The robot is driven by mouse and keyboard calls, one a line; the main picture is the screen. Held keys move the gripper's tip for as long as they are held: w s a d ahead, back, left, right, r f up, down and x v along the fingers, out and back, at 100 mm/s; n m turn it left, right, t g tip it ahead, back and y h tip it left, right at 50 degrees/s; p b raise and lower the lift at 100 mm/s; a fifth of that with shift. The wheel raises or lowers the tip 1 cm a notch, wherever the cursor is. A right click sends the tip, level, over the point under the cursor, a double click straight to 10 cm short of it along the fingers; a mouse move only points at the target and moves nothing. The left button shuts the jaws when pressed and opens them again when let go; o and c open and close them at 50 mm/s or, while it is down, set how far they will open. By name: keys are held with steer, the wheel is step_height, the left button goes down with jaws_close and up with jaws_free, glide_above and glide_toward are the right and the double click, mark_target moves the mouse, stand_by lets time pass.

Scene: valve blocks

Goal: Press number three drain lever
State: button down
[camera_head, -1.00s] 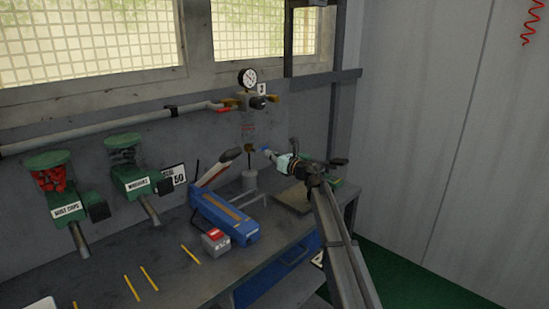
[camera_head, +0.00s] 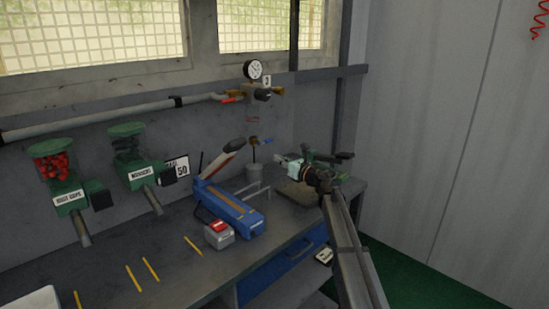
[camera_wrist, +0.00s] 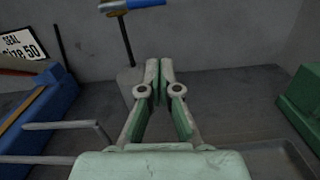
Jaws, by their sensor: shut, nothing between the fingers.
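The blue drain lever (camera_head: 266,141) sticks out to the right from a brass fitting at the bottom of the unit marked 3 (camera_head: 266,80). In the wrist view the blue lever (camera_wrist: 146,3) shows at the top edge, cut off by the frame, with a thin dark tube running down from its fitting. My gripper (camera_head: 280,159) is to the right of and below the lever, with a visible gap between them. In the wrist view my gripper (camera_wrist: 159,77) has its fingertips together, with nothing between them, below the lever.
A gauge (camera_head: 253,69) and pipe sit above the lever. A grey cup (camera_head: 253,174) stands below it. A blue tool (camera_head: 225,208) with wire arms lies on the bench to the left. A green object (camera_wrist: 304,105) is at the right in the wrist view.

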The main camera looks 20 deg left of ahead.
steer(key=v, duration=0.8)
steer(key=shift+r+b, duration=0.15)
steer(key=shift+b, duration=0.15)
